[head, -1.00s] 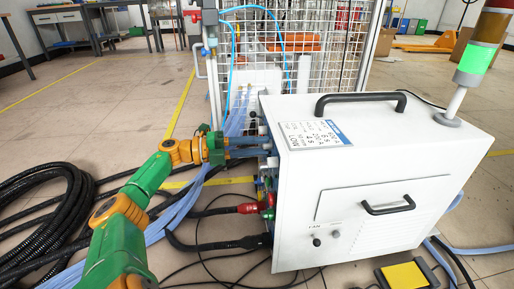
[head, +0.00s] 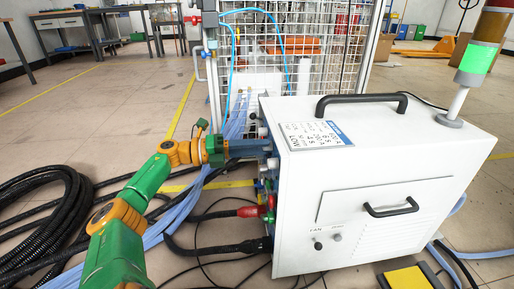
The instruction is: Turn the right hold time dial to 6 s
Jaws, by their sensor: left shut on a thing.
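The white induction heater cabinet (head: 390,185) stands at the right, with a printed label (head: 315,135) on its top. Its left side face, seen at a steep angle, carries hoses and fittings. My left gripper (head: 262,148) reaches in from the left to the upper part of that face. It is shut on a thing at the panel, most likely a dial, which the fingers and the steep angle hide. The right hold time dial and its setting cannot be made out. My right gripper is not in view.
Blue hoses (head: 190,205), a red connector (head: 249,211) and black cables (head: 215,246) crowd the space below my left gripper. A wire mesh guard (head: 290,60) stands behind the cabinet. A signal lamp (head: 474,59) glows green. A yellow pedal (head: 408,276) lies at front right.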

